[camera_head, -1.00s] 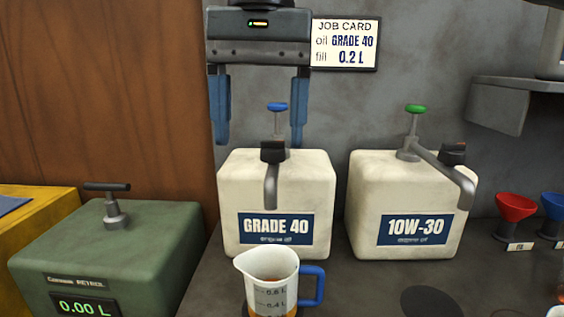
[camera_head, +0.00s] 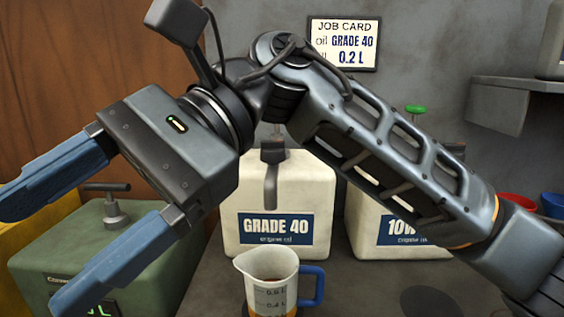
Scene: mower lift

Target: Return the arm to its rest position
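My gripper (camera_head: 72,232) is at the left of the head view, close to the camera. Its two blue fingers are wide apart with nothing between them. My arm (camera_head: 385,140) reaches across the picture from the lower right to the upper middle and bends there down to the left. It hides the blue pump knob of the GRADE 40 container and much of the 10W-30 container.
The measuring jug (camera_head: 266,277) with some amber liquid stands before the GRADE 40 container (camera_head: 312,200). The 10W-30 container (camera_head: 365,215) is to its right. A job card (camera_head: 344,44) hangs behind.

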